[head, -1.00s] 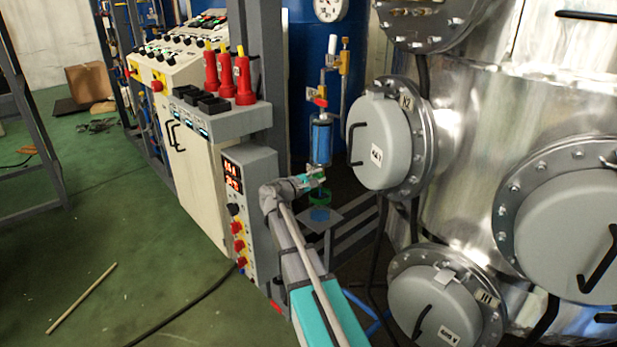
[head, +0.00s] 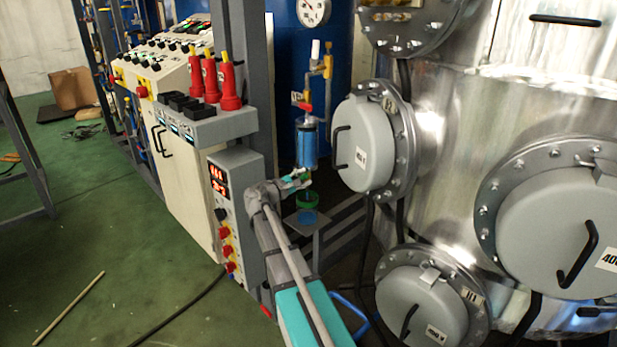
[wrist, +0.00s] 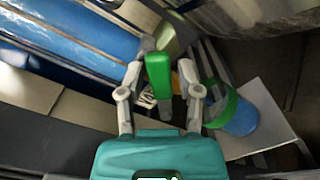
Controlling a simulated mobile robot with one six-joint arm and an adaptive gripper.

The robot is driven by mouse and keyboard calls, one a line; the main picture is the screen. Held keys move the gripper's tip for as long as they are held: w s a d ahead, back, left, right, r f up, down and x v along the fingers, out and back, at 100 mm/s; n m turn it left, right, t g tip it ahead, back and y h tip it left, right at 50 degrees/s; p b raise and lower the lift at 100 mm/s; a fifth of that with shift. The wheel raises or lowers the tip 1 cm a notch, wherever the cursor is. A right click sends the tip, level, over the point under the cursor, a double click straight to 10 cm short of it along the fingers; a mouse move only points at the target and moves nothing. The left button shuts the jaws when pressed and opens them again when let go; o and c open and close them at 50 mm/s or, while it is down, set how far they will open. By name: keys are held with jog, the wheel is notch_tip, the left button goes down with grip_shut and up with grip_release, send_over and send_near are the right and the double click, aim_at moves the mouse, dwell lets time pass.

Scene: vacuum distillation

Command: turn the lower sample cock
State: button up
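The lower sample cock's green handle (wrist: 159,75) stands between my gripper's two fingers in the wrist view, with a gap on either side. My gripper (wrist: 160,82) is open. In the head view my gripper (head: 297,181) is just below the blue sample cylinder (head: 307,147), where the green handle is mostly hidden. The cylinder also shows in the wrist view (wrist: 75,38). An upper cock with a red handle (head: 304,107) is above the cylinder.
A green-rimmed cup with a blue lower part (head: 307,207) stands on a grey plate (head: 338,217) below my gripper. A control box (head: 237,200) is close on the left. The steel vessel's round hatches (head: 364,145) are close on the right.

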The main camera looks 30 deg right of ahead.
jog(key=shift+s, duration=0.1)
jog(key=shift+a, duration=0.1)
dwell(0.3)
jog(key=v, duration=1.1)
jog(key=shift+a, duration=0.4)
jog(key=shift+f, duration=0.1)
